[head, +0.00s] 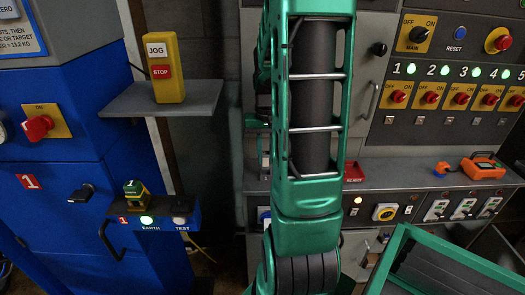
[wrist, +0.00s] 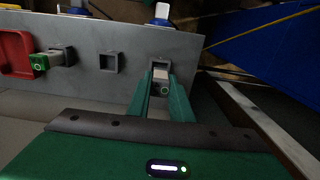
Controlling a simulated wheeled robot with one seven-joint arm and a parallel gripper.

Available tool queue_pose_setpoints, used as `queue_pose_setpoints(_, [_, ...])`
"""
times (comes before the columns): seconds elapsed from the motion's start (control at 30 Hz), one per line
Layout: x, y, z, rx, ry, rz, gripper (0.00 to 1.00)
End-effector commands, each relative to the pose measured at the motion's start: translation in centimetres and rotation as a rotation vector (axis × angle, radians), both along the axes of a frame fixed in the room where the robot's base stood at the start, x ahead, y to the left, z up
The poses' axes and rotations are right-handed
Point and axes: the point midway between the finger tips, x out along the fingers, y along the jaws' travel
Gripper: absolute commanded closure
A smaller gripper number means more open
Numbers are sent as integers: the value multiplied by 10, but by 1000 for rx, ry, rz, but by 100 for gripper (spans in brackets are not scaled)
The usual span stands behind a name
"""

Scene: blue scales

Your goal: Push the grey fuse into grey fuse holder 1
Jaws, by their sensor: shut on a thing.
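In the wrist view my gripper (wrist: 165,84) has its two green fingers closed on the grey fuse (wrist: 162,76), a small light grey block with a dark end. The fuse is in line with a square grey holder (wrist: 159,66) at the right end of a grey panel (wrist: 130,40). How deep the fuse sits in the holder is hidden. An empty square holder (wrist: 109,62) is left of it. No holder number is readable, so I cannot tell which is 1. In the head view my green arm hides the gripper and fuse.
A green-ended fuse (wrist: 42,61) sticks out of another holder, beside a red tray (wrist: 17,52). In the head view a blue cabinet (head: 85,150) stands left, a shelf with a yellow JOG box (head: 163,60) juts out, and a switch panel (head: 450,80) is right.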

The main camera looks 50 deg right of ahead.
Motion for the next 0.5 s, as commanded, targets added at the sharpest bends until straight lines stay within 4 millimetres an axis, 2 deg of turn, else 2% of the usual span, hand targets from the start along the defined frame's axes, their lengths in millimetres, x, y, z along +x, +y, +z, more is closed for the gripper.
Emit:
queue_pose_setpoints(0.23, [0,0,-17,1,1,-1,100])
queue_pose_setpoints(0.5, [0,0,-24,-1,-1,0,100])
